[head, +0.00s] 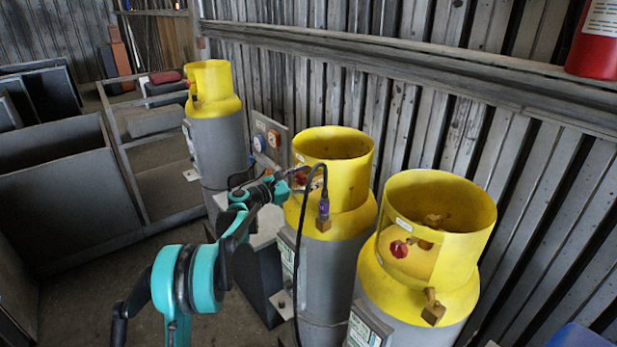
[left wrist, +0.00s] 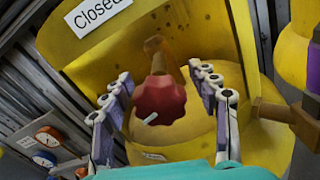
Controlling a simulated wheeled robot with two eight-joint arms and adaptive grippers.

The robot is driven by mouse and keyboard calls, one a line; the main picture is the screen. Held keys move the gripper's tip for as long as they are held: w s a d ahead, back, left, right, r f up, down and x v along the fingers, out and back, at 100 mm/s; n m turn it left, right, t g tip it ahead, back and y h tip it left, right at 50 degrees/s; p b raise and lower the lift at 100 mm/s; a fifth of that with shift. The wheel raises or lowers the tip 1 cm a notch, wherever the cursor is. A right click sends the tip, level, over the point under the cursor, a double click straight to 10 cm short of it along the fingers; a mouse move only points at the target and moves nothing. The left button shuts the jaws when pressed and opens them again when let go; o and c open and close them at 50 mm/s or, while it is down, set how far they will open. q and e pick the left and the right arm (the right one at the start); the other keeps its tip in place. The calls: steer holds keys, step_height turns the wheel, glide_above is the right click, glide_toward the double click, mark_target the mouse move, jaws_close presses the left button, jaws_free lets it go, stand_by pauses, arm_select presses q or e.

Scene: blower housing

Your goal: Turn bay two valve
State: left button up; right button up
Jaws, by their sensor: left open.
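Three grey cylinders with yellow collars stand along the wall. On the middle cylinder (head: 328,268), a red valve knob (head: 301,177) sits inside the collar opening, partly hidden by my left gripper (head: 308,190). In the left wrist view the red knob (left wrist: 159,102) is lobed, with a small white mark near its lower edge, on a brown stem. My left gripper (left wrist: 165,112) is open, its purple-padded fingers on either side of the knob with visible gaps. A white "Closed" label (left wrist: 97,14) is on the collar above. My right gripper is not in view.
The far cylinder (head: 217,150) stands left. A gauge panel (head: 268,137) is behind the middle one. Dark shelving (head: 70,205) stands left.

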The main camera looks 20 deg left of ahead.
arm_select(q)
steer(key=c, duration=1.3)
steer(key=shift+o, duration=0.2)
steer(key=shift+m, duration=0.3)
steer(key=m+b, duration=0.1)
steer(key=m, duration=0.2)
steer(key=shift+m+b, duration=0.3)
steer(key=shift+m, duration=0.1)
steer(key=m+b, duration=0.1)
steer(key=m, duration=0.5)
steer(key=m+b, duration=0.1)
steer(key=m, duration=0.4)
steer(key=shift+m, duration=0.4)
steer(key=m, duration=0.5)
steer(key=shift+m, duration=0.3)
